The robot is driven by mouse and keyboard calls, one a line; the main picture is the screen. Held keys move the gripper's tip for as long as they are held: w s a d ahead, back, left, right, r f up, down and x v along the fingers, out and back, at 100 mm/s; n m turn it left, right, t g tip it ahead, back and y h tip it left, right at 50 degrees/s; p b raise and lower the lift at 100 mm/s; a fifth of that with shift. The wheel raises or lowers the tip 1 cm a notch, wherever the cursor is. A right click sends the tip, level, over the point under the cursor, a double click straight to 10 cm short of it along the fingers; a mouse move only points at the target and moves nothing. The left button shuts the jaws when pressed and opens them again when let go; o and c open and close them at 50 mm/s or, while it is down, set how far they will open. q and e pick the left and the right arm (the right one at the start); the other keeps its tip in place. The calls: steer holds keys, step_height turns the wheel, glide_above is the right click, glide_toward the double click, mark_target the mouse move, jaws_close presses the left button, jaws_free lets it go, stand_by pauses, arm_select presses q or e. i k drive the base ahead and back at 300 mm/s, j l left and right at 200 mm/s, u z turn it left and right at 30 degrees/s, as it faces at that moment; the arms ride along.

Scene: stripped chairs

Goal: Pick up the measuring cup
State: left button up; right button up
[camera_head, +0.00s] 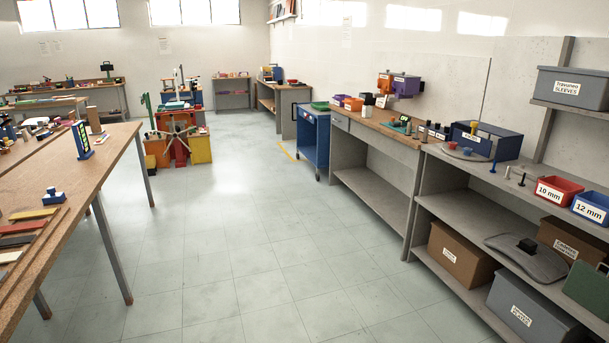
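I cannot make out a measuring cup in the head view. Small containers stand on the far wooden bench (392,127) at the right, but they are too small to tell apart for sure. Neither of my grippers shows in the head view.
A wooden table (105,155) with strips and blocks is at the left. Grey shelving (440,180) with labelled bins, a red bin (558,192) and a blue bin (591,209) is at the right. A blue cart (310,140) stands farther back. The tiled floor (230,230) between them is clear.

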mark_target(367, 110)
steer(key=i, duration=4.15)
steer(key=i+z, duration=0.15)
steer(key=i, duration=0.25)
steer(key=i+j+z, duration=0.2)
steer(key=i, duration=0.25)
steer(key=i+j+z, duration=0.15)
steer(key=i, duration=0.25)
steer(key=i+j+z, duration=0.15)
steer(key=i, duration=0.25)
steer(key=i+j+z, duration=0.85)
steer(key=k+l, duration=0.1)
